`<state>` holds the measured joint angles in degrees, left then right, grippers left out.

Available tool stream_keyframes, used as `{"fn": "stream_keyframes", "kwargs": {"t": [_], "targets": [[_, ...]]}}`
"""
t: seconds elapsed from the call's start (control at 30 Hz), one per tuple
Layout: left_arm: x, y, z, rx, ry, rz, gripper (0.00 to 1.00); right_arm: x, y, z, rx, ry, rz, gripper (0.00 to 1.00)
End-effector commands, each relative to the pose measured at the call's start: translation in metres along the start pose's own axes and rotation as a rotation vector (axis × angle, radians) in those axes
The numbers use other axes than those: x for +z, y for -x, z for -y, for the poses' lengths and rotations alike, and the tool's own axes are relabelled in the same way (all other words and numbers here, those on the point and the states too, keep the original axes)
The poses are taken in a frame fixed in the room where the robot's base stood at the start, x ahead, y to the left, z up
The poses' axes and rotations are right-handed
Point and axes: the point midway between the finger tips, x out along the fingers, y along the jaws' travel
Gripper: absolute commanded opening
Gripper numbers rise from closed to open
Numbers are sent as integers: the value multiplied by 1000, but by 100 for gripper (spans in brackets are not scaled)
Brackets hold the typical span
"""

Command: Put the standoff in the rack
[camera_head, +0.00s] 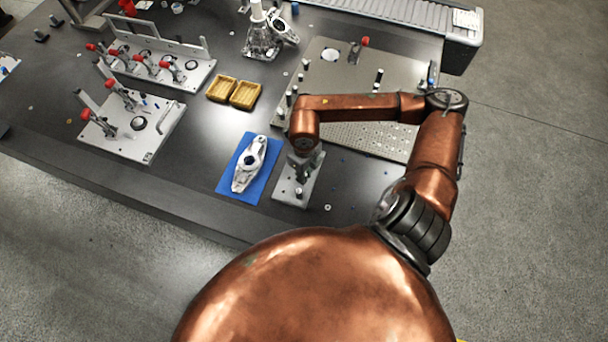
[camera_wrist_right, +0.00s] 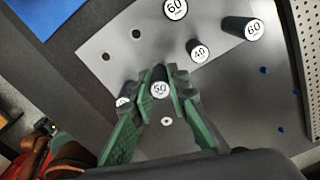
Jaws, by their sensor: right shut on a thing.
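The rack is a light grey plate (camera_wrist_right: 118,42) with round holes, seen in the right wrist view. It also shows in the head view (camera_head: 283,189) at the table's front. My right gripper (camera_wrist_right: 160,82) is shut on a dark standoff (camera_wrist_right: 160,90) whose white end reads 50. The standoff is over or at the plate's near edge; I cannot tell whether it touches the plate. Other standoffs at the rack are marked 60 (camera_wrist_right: 175,9), 40 (camera_wrist_right: 199,52) and 60 (camera_wrist_right: 253,29). Another white end (camera_wrist_right: 123,102) is partly hidden by a finger. My left gripper is out of view.
A blue mat (camera_head: 226,181) with a metal casting (camera_head: 245,172) lies left of the rack. A perforated plate (camera_head: 335,85) with upright pins lies behind my right arm. Yellow trays (camera_head: 245,95) and clamp fixtures (camera_head: 150,125) stand farther left. A small washer (camera_wrist_right: 167,121) lies near the gripper.

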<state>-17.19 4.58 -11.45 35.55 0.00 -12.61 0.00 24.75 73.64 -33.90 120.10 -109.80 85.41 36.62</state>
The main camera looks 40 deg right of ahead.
Motion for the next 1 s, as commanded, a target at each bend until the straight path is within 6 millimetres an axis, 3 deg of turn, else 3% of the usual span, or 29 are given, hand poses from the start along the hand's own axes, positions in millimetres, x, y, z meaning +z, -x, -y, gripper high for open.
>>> {"fn": "stream_keyframes", "kwargs": {"t": [1.0], "targets": [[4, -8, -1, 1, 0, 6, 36, 0, -11, 0, 0, 0, 0, 0]]}}
